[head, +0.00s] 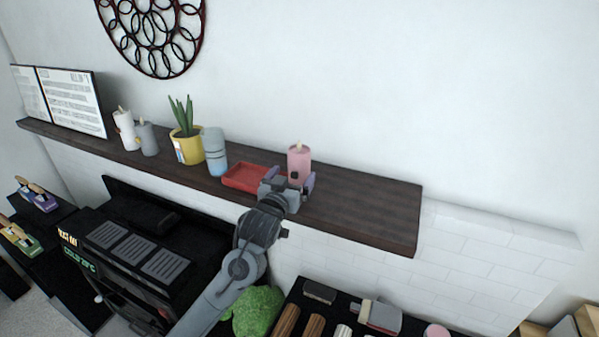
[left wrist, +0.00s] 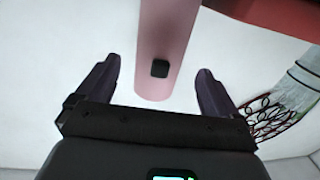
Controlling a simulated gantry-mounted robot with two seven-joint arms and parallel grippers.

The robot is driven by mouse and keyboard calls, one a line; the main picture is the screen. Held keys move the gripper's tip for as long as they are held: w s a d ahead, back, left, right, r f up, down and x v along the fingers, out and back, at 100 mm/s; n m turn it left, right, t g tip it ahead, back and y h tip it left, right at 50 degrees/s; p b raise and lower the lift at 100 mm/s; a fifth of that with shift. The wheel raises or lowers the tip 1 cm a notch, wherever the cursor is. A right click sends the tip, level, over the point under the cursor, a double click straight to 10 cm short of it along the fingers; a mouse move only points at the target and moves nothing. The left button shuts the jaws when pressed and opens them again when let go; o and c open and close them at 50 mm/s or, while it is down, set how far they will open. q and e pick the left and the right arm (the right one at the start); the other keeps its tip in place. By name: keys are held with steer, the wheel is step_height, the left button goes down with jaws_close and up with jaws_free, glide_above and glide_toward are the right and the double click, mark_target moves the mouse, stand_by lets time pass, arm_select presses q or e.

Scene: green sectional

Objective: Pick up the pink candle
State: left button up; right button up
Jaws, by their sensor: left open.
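The pink candle (head: 299,158) stands upright on the dark wooden shelf (head: 375,205), with a wick on top and a small black square on its side. My left gripper (head: 288,180) is open at the front of the candle and hides its lower part in the head view. In the left wrist view the candle (left wrist: 165,45) lies in line with the gap between the two dark fingers (left wrist: 159,68), with clear space on both sides. How deep it sits between them is hard to tell. My right gripper is not in view.
A red tray (head: 240,178) lies just left of the candle. A blue-grey cylinder (head: 215,150), a yellow plant pot (head: 188,150), a white candle (head: 125,130), a grey candle (head: 148,140) and an open book (head: 70,100) stand farther left. The shelf's right end is clear.

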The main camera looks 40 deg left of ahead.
mark_target(299, 165)
arm_select(q)
steer(key=shift+w+a+p, duration=0.25)
steer(key=shift+w+p, duration=0.1)
steer(key=shift+w, duration=0.35)
steer(key=p+x, duration=0.1)
steer(key=x, duration=0.2)
steer(key=shift+w+r, duration=0.1)
steer(key=shift+w+a, duration=0.2)
steer(key=shift+w, duration=0.3)
steer(key=c, duration=1.1)
